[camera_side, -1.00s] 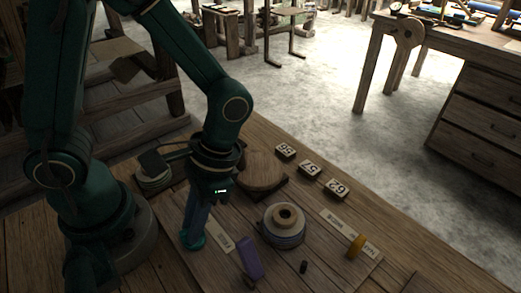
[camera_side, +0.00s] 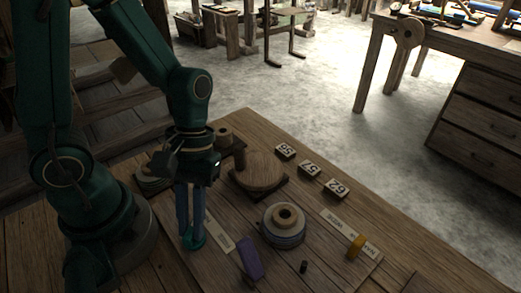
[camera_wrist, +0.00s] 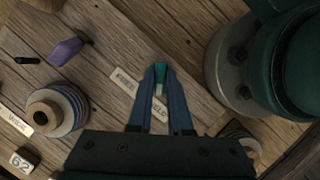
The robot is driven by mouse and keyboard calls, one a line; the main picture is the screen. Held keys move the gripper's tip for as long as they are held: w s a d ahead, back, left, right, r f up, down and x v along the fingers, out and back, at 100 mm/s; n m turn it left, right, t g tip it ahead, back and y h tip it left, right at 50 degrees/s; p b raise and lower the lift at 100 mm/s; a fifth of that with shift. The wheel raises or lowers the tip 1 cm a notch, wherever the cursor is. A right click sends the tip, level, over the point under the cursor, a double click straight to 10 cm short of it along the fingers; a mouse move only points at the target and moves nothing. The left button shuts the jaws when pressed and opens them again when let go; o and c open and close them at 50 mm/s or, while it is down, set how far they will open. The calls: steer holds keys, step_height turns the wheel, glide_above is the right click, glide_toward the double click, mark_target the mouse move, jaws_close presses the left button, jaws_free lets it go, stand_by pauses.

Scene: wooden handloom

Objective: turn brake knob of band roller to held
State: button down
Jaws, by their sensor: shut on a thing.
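The teal brake knob (camera_side: 193,242) stands low on the wooden board at the near left of the bench. It also shows in the wrist view (camera_wrist: 160,72) between the fingertips. My gripper (camera_side: 191,232) points down and is shut on this knob, with its blue fingers on either side. Pale label strips lie by the knob: one (camera_wrist: 124,80) is beside it, and another (camera_wrist: 159,108), ending in "ELD", is partly covered by a finger. The knob's pointing direction is hard to tell. A wound roller with blue-grey bands (camera_side: 283,232) sits to the right.
A purple block-like knob (camera_side: 250,261) is close on the right. A yellow slider (camera_side: 356,246) stands on a labelled strip. A wooden disc (camera_side: 258,172) and number blocks (camera_side: 309,168) lie behind. Bare bench lies around the number blocks.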

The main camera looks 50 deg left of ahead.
steer(key=shift+w+n, duration=0.15)
steer(key=shift+n, duration=0.25)
steer(key=c, duration=0.8)
jaws_free()
steer(key=shift+c, duration=0.2)
steer(key=shift+r, duration=0.1)
steer(key=shift+v, duration=2.5)
steer(key=shift+t, duration=0.3)
steer(key=w+a+r+m+t+y, duration=0.2)
steer(key=a+r+m+t, duration=0.2)
steer(key=r+m+t, duration=0.4)
steer(key=shift+w+t+y, duration=0.3)
steer(key=shift+t+y, duration=0.1)
